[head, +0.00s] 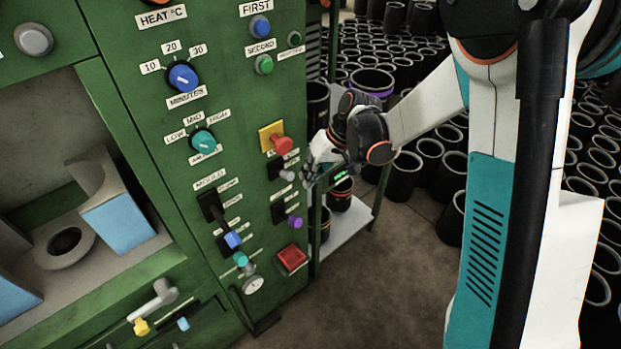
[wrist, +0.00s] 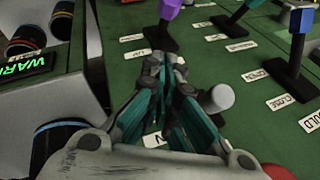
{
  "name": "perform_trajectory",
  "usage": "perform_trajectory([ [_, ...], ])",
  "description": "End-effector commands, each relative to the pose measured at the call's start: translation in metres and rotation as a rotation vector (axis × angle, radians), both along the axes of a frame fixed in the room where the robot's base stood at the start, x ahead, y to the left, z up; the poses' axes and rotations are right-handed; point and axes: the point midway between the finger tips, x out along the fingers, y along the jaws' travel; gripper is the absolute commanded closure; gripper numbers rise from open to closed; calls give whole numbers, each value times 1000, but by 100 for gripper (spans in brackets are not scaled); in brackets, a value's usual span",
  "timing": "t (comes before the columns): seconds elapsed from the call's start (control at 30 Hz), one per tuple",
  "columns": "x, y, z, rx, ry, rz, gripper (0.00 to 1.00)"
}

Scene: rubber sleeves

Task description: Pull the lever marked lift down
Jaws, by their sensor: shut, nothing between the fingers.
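On the green machine panel, a grey-knobbed lever (head: 288,176) sits below a red mushroom button (head: 283,145). Its pale grey knob (wrist: 217,98) shows in the wrist view just right of my fingers. A purple-knobbed lever (head: 295,221) is lower on the panel; it also shows in the wrist view (wrist: 170,10), beyond my fingertips. The labels by both levers are too small, angled or covered to read, so I cannot tell which is marked lift. My gripper (wrist: 163,62) is shut and empty beside the grey knob, in front of the panel's right part (head: 307,178).
A blue-knobbed lever (head: 232,239) and a teal knob (head: 241,259) are further left on the panel. A small unit with a green lit display (wrist: 27,65) stands close left in the wrist view. Black sleeves (head: 405,175) crowd the floor at right.

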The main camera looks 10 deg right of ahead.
Motion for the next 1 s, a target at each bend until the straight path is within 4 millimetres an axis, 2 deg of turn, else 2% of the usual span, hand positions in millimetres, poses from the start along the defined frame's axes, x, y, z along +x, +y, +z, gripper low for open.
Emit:
perform_trajectory([
  [0.03, 1, 5, -13, 0, 0, 1, 100],
  [0.33, 6, 30, -65, 0, -1, 2, 100],
  [0.43, -6, 31, -75, 0, 0, 1, 100],
  [0.63, -17, 33, -87, 0, 0, 0, 100],
  [1.0, -19, 34, -89, 0, 0, 0, 100],
])
